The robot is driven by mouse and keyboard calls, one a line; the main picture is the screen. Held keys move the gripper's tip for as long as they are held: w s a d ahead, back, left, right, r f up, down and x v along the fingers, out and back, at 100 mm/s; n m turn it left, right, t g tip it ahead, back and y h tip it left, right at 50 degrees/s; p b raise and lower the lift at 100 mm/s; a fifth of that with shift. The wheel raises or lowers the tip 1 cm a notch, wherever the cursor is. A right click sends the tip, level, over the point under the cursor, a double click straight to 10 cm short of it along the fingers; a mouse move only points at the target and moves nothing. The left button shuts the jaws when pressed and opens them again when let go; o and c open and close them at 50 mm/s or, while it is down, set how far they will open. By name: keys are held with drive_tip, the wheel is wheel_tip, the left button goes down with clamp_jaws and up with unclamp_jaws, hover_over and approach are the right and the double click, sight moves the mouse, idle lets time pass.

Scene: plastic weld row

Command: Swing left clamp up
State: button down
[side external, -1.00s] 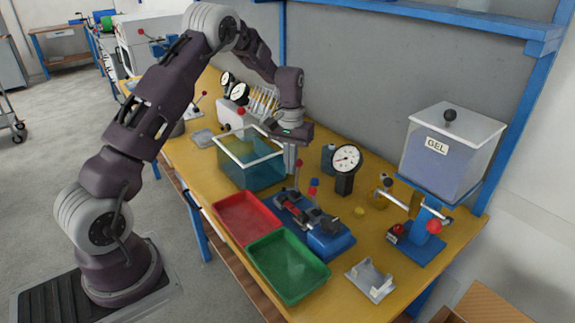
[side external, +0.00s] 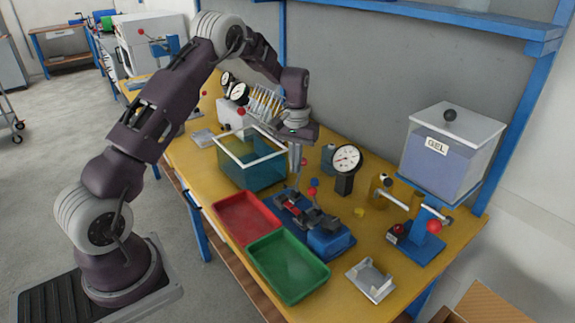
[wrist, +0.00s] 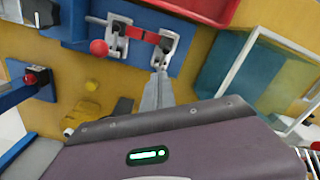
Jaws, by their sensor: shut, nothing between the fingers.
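The blue weld fixture (side external: 328,240) stands on the bench with two toggle clamps and a red strip across them. The left clamp (side external: 292,199) is at the fixture's tank-side end; it shows at the right of the fixture in the wrist view (wrist: 165,46). A red knob (side external: 304,161) stands high above that end, close beside my gripper (side external: 295,184). In the wrist view my narrow fingers (wrist: 158,78) are shut and reach the left clamp's near end; I cannot tell whether they touch it. The other clamp (wrist: 117,36) has a red ball (wrist: 98,47) beside it.
A teal tank (side external: 250,165) stands close left of my gripper. A red tray (side external: 245,218) and a green tray (side external: 287,266) lie in front of the fixture. A dial gauge (side external: 346,160) stands behind right.

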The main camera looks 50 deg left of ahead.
drive_tip(key=shift+w+f, duration=0.1)
drive_tip(key=shift+w, duration=0.15)
drive_tip(key=shift+w+f, duration=0.1)
drive_tip(key=shift+w, duration=0.05)
idle(0.4)
